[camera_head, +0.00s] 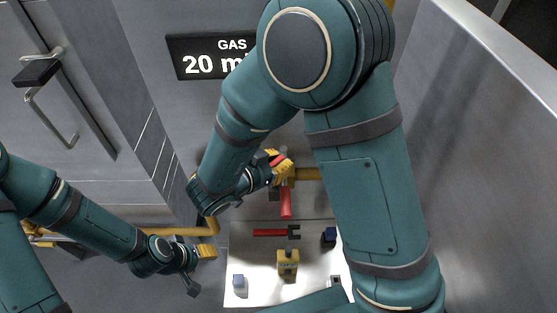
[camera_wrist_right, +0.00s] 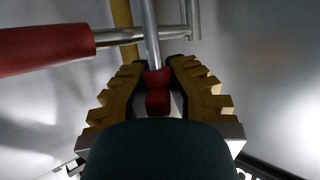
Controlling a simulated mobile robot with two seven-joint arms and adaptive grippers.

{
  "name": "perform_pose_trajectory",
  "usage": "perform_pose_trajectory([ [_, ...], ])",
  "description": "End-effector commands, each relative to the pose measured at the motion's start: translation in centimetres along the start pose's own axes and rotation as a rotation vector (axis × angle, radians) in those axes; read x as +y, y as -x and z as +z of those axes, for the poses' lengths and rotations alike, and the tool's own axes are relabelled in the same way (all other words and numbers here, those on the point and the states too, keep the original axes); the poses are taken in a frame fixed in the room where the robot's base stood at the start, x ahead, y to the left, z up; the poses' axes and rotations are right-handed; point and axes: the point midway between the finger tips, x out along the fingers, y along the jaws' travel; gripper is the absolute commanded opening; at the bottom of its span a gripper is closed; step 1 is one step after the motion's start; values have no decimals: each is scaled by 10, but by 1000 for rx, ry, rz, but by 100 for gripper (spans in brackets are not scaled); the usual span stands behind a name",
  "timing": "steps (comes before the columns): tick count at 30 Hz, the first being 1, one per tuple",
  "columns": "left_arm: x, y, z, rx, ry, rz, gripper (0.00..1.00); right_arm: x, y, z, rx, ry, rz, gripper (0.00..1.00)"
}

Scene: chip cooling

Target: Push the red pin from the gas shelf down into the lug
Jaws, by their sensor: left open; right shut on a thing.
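My right gripper (camera_head: 277,162) is up at the yellow gas pipe (camera_head: 308,174). Its yellow ribbed fingers are closed around a small red pin (camera_wrist_right: 158,92), which shows between them in the right wrist view. A grey metal rod (camera_wrist_right: 151,40) runs up right behind the pin; whether they touch is unclear. A red handle (camera_wrist_right: 45,48) on a metal stem is left of the fingers; in the head view it hangs below the gripper (camera_head: 286,204). The lug cannot be made out clearly. My left gripper (camera_head: 198,268) is open and empty, left of the white shelf (camera_head: 258,297).
On the shelf are a red tool with a dark head (camera_head: 270,233), a yellow block-like object (camera_head: 288,263), a blue-topped white item (camera_head: 239,284) and a dark blue item (camera_head: 329,238). A black GAS sign (camera_head: 196,64) is on the wall. A metal wall (camera_head: 470,180) stands on the right.

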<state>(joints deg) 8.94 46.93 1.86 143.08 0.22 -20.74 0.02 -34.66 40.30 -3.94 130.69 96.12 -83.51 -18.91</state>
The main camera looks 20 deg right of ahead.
Motion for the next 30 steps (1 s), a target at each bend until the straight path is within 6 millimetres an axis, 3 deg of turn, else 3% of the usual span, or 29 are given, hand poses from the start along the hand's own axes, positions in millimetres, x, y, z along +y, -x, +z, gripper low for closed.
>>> perform_pose_trajectory([
  [13, -2, -5, 1, 0, 0, 0, 54, 0, -4, 10, 0, 0, 0, 0],
  [14, -2, -5, 1, 0, 0, 0, 54, 0, -4, 9, 0, 0, 0, 25],
  [15, -2, -5, 1, 0, 0, 0, 54, 0, -4, 9, 0, 0, 0, 39],
  [25, -2, -5, 1, 0, 0, 0, 54, 0, -3, 9, 0, 0, 0, 40],
  [30, -2, -5, 1, 0, 0, 0, 54, -1, 12, 9, -1, -1, -3, 40],
])
